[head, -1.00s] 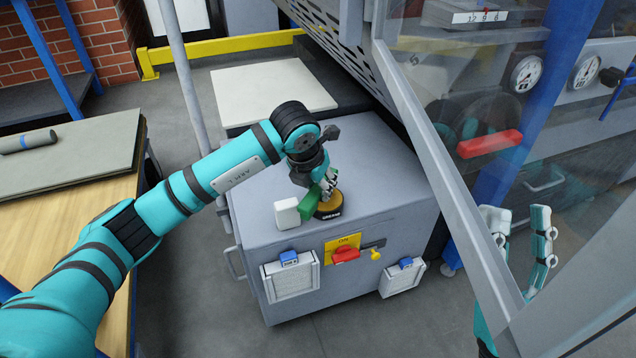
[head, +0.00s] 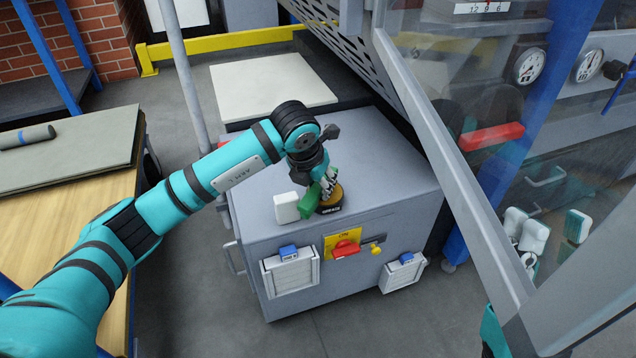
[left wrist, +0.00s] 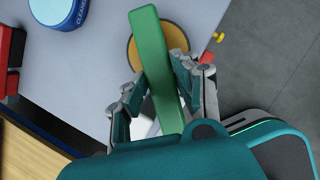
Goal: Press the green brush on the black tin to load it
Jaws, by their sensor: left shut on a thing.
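My left gripper (head: 325,186) is shut on the green brush (head: 308,206) above the grey cabinet top. In the left wrist view the brush (left wrist: 160,75) lies between the fingers (left wrist: 158,85), its far end over the tin's tan top (left wrist: 178,36). The black tin (head: 330,208), with a tan top, stands near the cabinet's front edge, partly hidden by the gripper. I cannot tell whether the brush touches the tin's top. My right gripper (head: 545,230) is seen through the clear panel at the right, fingers apart and empty.
A white block (head: 286,207) stands just left of the brush. A blue-sided tin (left wrist: 60,10) and a red object (left wrist: 10,50) also sit on the cabinet (head: 385,150). A red handle (head: 346,248) is on its front. The clear panel's grey frame (head: 450,170) rises at the right.

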